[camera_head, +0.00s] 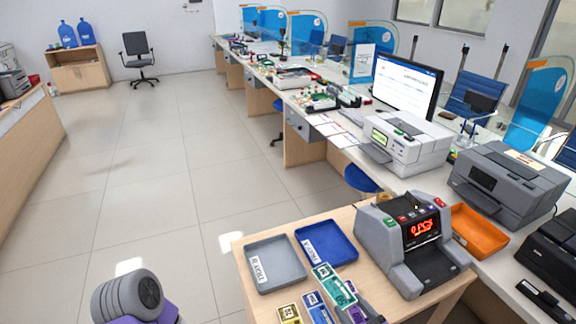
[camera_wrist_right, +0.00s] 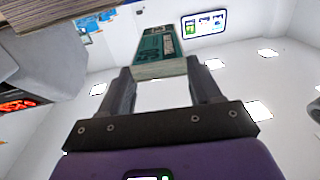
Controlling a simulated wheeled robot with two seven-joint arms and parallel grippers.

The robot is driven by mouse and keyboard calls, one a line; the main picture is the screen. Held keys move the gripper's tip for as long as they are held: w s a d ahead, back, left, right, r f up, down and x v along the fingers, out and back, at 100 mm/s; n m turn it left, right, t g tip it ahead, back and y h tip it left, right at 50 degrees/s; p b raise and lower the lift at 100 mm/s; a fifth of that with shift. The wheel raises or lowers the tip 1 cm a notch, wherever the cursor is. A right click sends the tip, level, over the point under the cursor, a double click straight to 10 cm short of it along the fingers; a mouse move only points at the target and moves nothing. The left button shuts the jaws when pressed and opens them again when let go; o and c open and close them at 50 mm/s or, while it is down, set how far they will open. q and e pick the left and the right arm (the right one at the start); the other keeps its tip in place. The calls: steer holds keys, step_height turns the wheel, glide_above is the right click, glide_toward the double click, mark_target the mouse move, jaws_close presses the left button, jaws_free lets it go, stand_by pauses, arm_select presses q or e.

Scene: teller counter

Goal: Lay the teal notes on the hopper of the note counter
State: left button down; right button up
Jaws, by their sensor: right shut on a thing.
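The teal notes (camera_head: 334,284) are a banded bundle at the front of the wooden side table, below the blue tray in the head view. In the right wrist view the teal notes (camera_wrist_right: 158,52) sit between the two dark fingers of my right gripper (camera_wrist_right: 160,82), which is shut on them. In the head view my right gripper (camera_head: 347,292) is small and partly hidden around the bundle. The note counter (camera_head: 408,245), grey with a red lit display, stands right of the notes, apart from them. My left gripper is not in view.
A grey tray (camera_head: 276,279) and a blue tray (camera_head: 345,259) lie left of the counter. Yellow notes (camera_head: 289,314) and blue notes (camera_head: 318,308) lie near the table's front. An orange tray (camera_head: 480,232) and a grey printer (camera_head: 508,185) stand to the right. Open floor lies left.

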steer(key=w+d+r+m+h, duration=0.15)
steer(key=w+d, duration=0.25)
steer(key=d, duration=0.8)
glide_above(386, 310)
steer(key=shift+t+h, duration=0.25)
steer(key=shift+t, duration=0.15)
step_height(386, 310, down, 5)
steer(key=shift+d+r+b, duration=0.1)
steer(key=shift+r+b, duration=0.1)
steer(key=shift+b, duration=0.25)
step_height(386, 310, down, 4)
steer(key=shift+f+b, duration=0.15)
steer(key=shift+b, duration=0.5)
steer(key=shift+f, duration=0.1)
steer(key=o, duration=1.2)
